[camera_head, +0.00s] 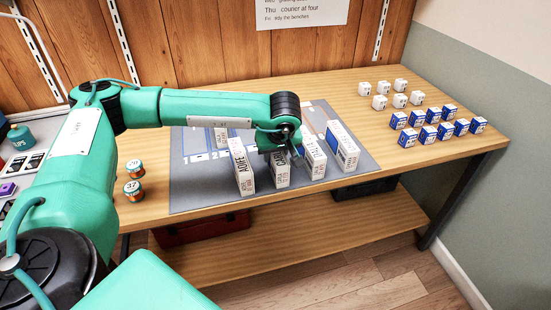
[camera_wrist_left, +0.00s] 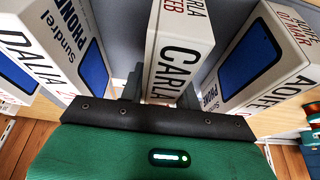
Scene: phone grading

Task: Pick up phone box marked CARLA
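The phone box marked CARLA (camera_head: 280,171) stands upright on the grey mat, in a row with other phone boxes. In the left wrist view the CARLA box (camera_wrist_left: 178,52) is in the middle, its name on the end face towards the camera. My left gripper (camera_head: 287,150) is low over the row at this box. In the left wrist view its fingers (camera_wrist_left: 160,92) are on either side of the CARLA box and look open around it; contact is hard to tell. My right gripper is not in view.
The AOIFE box (camera_head: 241,168) stands close on the left, another box (camera_head: 313,158) close on the right, and a further box (camera_head: 343,148) beyond. Small blue-white boxes (camera_head: 435,130) and white cubes (camera_head: 390,95) stand at the right.

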